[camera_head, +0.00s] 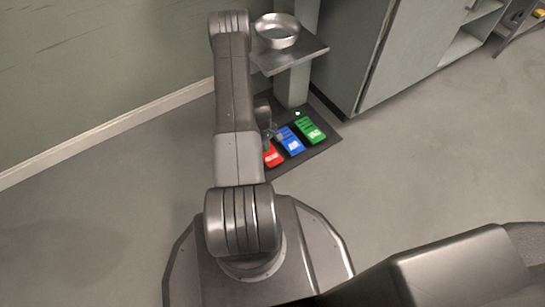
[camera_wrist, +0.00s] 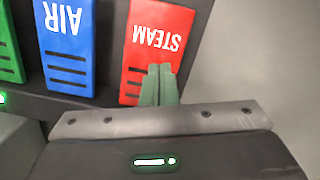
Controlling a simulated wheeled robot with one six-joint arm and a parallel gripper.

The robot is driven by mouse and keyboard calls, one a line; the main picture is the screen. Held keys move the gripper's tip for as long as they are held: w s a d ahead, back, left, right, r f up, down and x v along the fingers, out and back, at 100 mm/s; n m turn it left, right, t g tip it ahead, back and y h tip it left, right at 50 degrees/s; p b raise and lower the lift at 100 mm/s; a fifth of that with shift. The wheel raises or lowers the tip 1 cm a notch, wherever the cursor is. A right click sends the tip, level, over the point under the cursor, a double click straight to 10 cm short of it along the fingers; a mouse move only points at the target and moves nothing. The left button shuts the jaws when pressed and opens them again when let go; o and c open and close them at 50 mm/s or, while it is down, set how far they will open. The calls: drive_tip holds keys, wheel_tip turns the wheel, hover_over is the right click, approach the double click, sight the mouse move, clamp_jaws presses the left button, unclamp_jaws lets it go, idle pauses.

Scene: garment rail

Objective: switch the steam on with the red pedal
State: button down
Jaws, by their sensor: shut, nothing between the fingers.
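The red pedal (camera_wrist: 158,36), marked STEAM, lies on a dark base plate (camera_wrist: 112,60) in the wrist view. In the head view the red pedal (camera_head: 272,156) is partly hidden behind my arm. My gripper (camera_wrist: 159,72) is shut and empty. Its fingertips overlap the slotted end of the red pedal in the wrist view. I cannot tell whether they touch it. In the head view my gripper (camera_head: 267,133) is small, close above the pedals and partly covered by my arm. A green light (camera_wrist: 2,98) shows at the left edge of the wrist view.
A blue pedal (camera_head: 291,140) marked AIR and a green pedal (camera_head: 310,130) sit beside the red one. A post with a shelf (camera_head: 292,58) holding a metal ring-shaped bowl (camera_head: 277,32) rises behind them. A cabinet (camera_head: 370,55) stands right. Open floor (camera_head: 420,150) lies right.

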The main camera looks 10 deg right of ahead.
sight(272, 158)
wheel_tip(272, 158, up, 4)
drive_tip(key=shift+w+a+r+p, duration=0.1)
drive_tip(key=shift+w+r+p, duration=0.05)
drive_tip(key=shift+p, duration=0.45)
drive_tip(key=shift+f+b, duration=0.35)
drive_tip(key=shift+f, duration=0.25)
drive_tip(key=s+d+f, duration=0.1)
drive_tip(key=s+d+f+p, duration=0.1)
drive_tip(key=s, duration=0.1)
drive_tip(key=shift+d+f, duration=0.1)
drive_tip(key=shift+f, duration=0.05)
drive_tip(key=r, duration=0.1)
drive_tip(key=r+p, duration=0.2)
drive_tip(key=r, duration=0.1)
drive_tip(key=shift+w, duration=0.25)
drive_tip(key=shift+f, duration=0.1)
